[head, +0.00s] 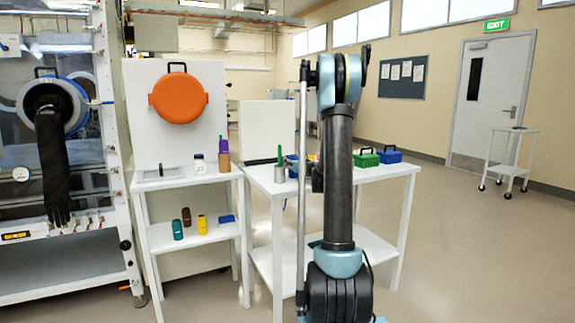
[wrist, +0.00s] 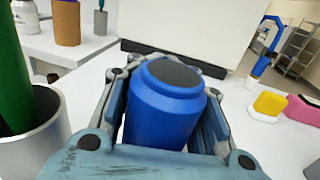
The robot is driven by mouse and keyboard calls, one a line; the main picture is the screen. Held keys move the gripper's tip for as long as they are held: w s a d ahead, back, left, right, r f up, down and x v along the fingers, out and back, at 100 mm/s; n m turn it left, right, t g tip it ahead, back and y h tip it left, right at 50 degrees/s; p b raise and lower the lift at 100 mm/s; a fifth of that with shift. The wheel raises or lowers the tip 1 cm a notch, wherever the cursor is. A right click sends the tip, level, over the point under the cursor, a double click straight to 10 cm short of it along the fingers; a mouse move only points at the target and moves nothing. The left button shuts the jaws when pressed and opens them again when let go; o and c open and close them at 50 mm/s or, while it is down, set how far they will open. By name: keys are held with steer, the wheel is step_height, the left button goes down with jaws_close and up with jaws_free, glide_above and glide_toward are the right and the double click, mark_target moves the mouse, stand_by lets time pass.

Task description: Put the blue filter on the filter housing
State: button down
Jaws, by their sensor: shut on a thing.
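My gripper (wrist: 168,92) is shut on a blue cylinder with a dark grey top, which looks like the blue filter (wrist: 165,115). The filter sits upright between the two fingers, close to the wrist camera. Its lower end is hidden by my gripper, so I cannot tell whether it touches the table. I cannot make out the filter housing for certain in either view.
A grey cup (wrist: 38,140) holding a green rod stands just left of my gripper. A yellow block (wrist: 269,103) and a pink block (wrist: 302,111) are to the right. A white panel (wrist: 190,30) stands behind. Green (head: 365,158) and blue (head: 388,155) boxes are on the white table (head: 395,172).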

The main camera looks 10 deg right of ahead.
steer(key=shift+f, duration=0.15)
steer(key=c, duration=1.1)
jaws_free()
steer(key=shift+f, duration=0.1)
steer(key=shift+s, duration=0.1)
